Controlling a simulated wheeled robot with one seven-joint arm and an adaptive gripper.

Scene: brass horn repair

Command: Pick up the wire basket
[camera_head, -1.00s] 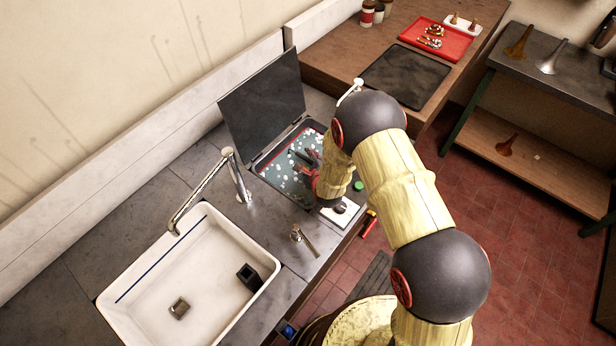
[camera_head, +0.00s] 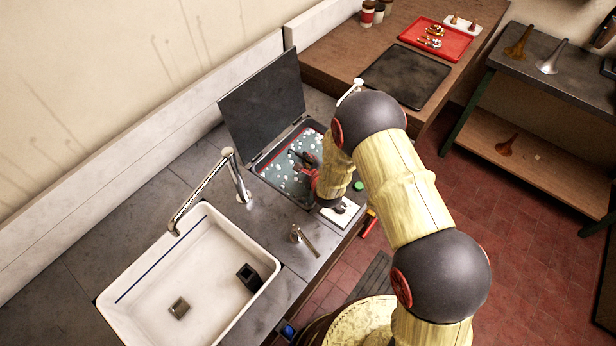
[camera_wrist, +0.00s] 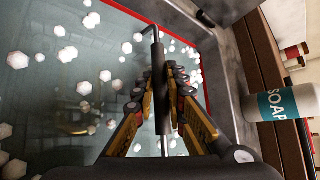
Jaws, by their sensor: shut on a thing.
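My gripper (camera_wrist: 168,78) is shut on a dark upright grip (camera_wrist: 160,112), which appears to be the wire basket's handle. A thin bent metal rod (camera_wrist: 152,33) shows at the grip's far end. The basket's body is not clearly visible. The gripper is over the open tank (camera_head: 262,163) of greenish liquid with white foam bits. A blurred brass-coloured shape (camera_wrist: 75,126) shows under the liquid. In the head view my gripper (camera_head: 304,162) is small and dark against the tank, and my arm partly covers the area.
The tank's dark lid (camera_head: 262,100) stands raised behind it. A tap (camera_head: 235,178) and a white sink (camera_head: 150,290) are left of the tank. A soap bottle (camera_wrist: 285,103) stands beside the tank in the wrist view. A black mat (camera_head: 405,75) lies on the wooden counter beyond.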

